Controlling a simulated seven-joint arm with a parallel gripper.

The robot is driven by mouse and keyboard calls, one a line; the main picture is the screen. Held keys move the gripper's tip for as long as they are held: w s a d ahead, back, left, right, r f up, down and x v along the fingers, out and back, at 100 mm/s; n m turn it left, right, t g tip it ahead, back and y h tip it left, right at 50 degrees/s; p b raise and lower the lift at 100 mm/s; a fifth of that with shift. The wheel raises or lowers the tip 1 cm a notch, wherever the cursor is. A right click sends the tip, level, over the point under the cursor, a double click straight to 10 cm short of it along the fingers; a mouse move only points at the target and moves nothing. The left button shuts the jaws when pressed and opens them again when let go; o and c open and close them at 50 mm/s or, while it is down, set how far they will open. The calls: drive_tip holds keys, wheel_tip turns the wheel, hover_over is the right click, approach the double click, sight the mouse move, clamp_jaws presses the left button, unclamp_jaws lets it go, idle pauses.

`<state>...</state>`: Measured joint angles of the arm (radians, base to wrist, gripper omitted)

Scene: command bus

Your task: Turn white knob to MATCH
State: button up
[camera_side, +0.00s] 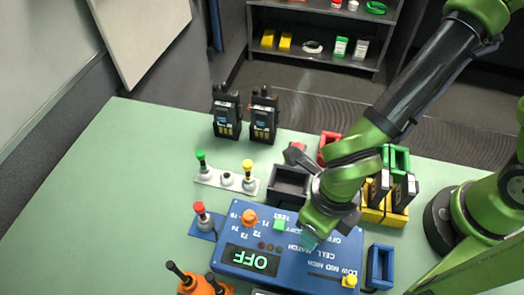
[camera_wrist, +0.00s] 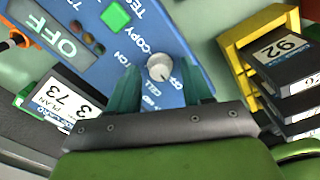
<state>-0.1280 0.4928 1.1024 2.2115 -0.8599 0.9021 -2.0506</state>
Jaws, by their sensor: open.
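The white knob (camera_wrist: 159,67) sits on the blue panel (camera_side: 238,272), with COPY, a partly visible label ending in "TCH" and CELL lettering around it in the wrist view. My gripper (camera_wrist: 162,75) is open, with one teal finger on each side of the knob. I cannot tell whether the fingers touch it. The knob's pointer direction is too small to read surely. In the side view my gripper (camera_side: 309,240) is low over the panel's middle and hides the knob. The panel's display (camera_side: 252,261) reads OFF in green.
The panel also carries a green button (camera_side: 280,224), an orange knob (camera_side: 249,217) and a yellow knob (camera_side: 349,281). A yellow holder (camera_side: 385,215) with dark packs stands right of my gripper. Two radios (camera_side: 264,115) stand behind. The table's left side is clear.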

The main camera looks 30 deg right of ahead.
clamp_jaws()
